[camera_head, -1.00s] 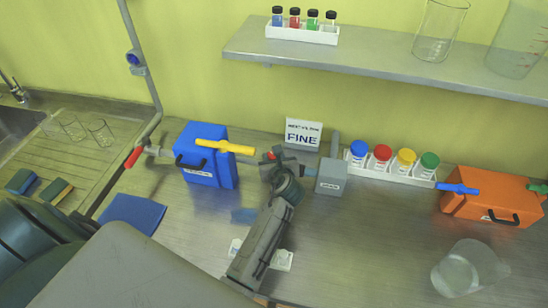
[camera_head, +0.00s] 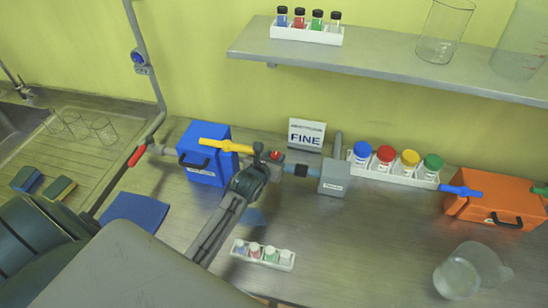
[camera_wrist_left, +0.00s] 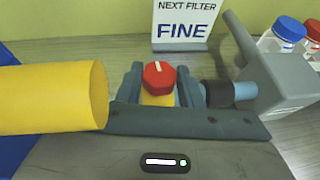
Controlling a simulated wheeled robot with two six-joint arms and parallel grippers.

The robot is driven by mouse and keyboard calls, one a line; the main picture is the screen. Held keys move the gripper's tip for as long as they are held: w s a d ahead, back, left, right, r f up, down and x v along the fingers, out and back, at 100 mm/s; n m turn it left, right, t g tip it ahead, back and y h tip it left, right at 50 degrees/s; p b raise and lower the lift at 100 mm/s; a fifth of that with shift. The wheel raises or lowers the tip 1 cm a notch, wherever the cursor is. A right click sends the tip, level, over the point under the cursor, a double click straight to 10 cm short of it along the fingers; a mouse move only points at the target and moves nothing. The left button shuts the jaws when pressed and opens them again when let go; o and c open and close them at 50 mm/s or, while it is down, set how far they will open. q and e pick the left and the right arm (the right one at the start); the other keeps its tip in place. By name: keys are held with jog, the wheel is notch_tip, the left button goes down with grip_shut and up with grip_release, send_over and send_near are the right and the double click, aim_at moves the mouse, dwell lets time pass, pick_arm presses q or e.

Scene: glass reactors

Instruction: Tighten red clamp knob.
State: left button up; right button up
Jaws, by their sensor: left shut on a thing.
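The red clamp knob (camera_head: 276,155) sits on the pipe between the blue box and the grey filter housing (camera_head: 335,175). In the left wrist view, the knob (camera_wrist_left: 158,77) has a white mark on top and some yellow below it. My left gripper (camera_head: 270,162) is at the knob, with one finger on each side, shut on it. Its fingers (camera_wrist_left: 160,92) flank the knob in the wrist view. The lower part of the knob is hidden by the gripper. My right gripper is not in view.
A yellow handle (camera_head: 226,146) on the blue box (camera_head: 203,165) lies close left of my gripper. A "FINE" sign (camera_head: 306,134) stands behind. Capped jars stand in a rack (camera_head: 395,178) at right.

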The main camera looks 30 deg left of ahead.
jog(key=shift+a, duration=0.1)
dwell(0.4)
pick_arm(q)
jog(key=o, duration=0.8)
jog(key=shift+o, duration=0.9)
jog(key=shift+w+f, duration=0.1)
jog(key=shift+w, duration=0.05)
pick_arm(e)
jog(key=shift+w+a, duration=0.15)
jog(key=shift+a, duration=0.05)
pick_arm(q)
jog(key=shift+s+b, duration=0.35)
jog(key=shift+s, duration=0.3)
jog(key=b+v, duration=0.3)
jog(key=v, duration=0.6)
jog(key=shift+s+r, duration=0.2)
jog(key=shift+r, duration=0.2)
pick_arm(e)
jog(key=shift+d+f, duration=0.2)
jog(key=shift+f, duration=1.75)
